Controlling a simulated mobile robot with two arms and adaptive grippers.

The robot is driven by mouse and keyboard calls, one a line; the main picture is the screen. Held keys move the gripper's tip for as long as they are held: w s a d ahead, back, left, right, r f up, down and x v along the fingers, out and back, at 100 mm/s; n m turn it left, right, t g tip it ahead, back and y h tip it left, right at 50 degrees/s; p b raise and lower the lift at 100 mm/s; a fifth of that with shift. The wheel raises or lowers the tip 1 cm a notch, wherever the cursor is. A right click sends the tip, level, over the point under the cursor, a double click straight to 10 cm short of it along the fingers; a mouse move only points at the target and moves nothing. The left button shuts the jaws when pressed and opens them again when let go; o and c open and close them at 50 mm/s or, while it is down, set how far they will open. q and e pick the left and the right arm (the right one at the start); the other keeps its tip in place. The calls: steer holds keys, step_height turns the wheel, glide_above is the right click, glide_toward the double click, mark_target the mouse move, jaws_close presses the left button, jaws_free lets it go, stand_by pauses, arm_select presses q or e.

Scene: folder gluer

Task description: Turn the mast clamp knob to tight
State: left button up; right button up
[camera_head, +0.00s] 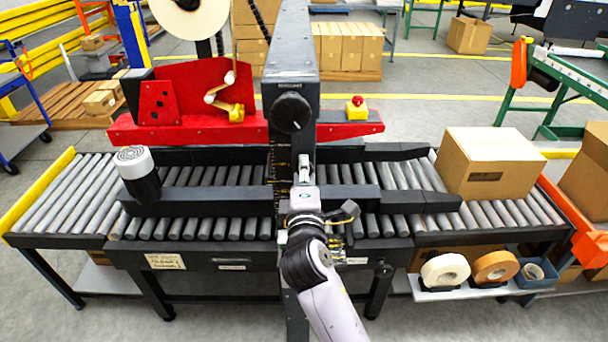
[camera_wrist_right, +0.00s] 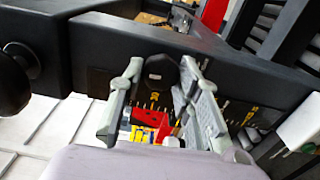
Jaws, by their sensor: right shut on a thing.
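The dark mast (camera_head: 292,60) stands upright at the middle of the case machine. A large round black knob (camera_head: 291,112) is on its front, and it also shows at the left edge of the wrist view (camera_wrist_right: 14,85). A smaller black faceted knob (camera_wrist_right: 160,70), which looks like the mast clamp knob, sits lower on the mast. My right gripper (camera_head: 304,166) is at the mast below the large knob. In the right wrist view its two fingers (camera_wrist_right: 162,74) are on either side of the smaller knob, gripping it. In the head view my gripper hides this knob. My left gripper is not in view.
Roller conveyors (camera_head: 70,195) run on both sides of the mast. A cardboard box (camera_head: 489,165) sits on the right rollers. A black cylinder with a white top (camera_head: 137,175) stands at the left.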

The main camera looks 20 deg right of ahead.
steer(key=shift+f, duration=0.1)
stand_by(0.3)
steer(key=o, duration=1.1)
steer(key=v, duration=0.7)
steer(key=shift+s+a, duration=0.1)
steer(key=shift+s, duration=0.2)
